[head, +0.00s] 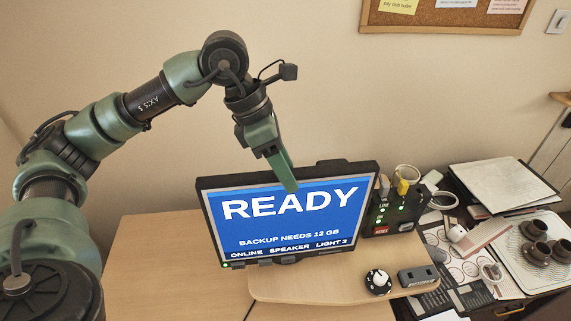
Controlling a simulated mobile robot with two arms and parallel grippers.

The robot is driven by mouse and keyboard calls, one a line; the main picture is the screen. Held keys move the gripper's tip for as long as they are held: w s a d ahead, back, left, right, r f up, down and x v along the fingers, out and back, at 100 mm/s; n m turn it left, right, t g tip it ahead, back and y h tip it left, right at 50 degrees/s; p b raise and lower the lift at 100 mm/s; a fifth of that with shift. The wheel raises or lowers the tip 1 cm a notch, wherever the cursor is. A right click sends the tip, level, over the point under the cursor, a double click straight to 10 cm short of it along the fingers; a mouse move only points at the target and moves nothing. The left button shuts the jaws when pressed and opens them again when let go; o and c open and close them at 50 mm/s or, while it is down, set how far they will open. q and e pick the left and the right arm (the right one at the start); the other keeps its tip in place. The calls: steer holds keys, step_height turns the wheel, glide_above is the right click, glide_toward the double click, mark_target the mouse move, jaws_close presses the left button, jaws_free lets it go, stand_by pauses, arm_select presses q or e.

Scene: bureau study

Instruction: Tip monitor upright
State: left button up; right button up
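The monitor (235,235) stands on the desk with its lit blue screen facing me. The screen reads "READY", "BACKUP NEEDS 12 GB" and "ONLINE SPEAKER LIGHT 3". It looks roughly upright, its top edge sloping a little up to the right; its stand is hidden. My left gripper (284,176) points down at the middle of the monitor's top edge, and its green fingertip overlaps the upper screen. I cannot tell whether it touches. Only one finger shows clearly, so its opening is unclear. My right gripper is not in view.
A black box (383,213) with green lights and a red reset label stands right of the monitor. A round knob (377,282) and a small dark block (419,276) sit at the front right. Cups on a tray (515,262) and papers lie farther right. The desk's left side (150,255) is clear.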

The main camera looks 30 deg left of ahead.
arm_select(q)
steer(key=shift+a+r, duration=0.1)
steer(key=shift+a+r, duration=0.25)
steer(key=shift+r, duration=0.15)
steer(key=b+v, duration=0.1)
steer(key=v, duration=0.5)
steer(key=shift+s+a+r+b, duration=0.1)
steer(key=shift+s+r+b, duration=0.05)
steer(key=shift+r+b, duration=0.25)
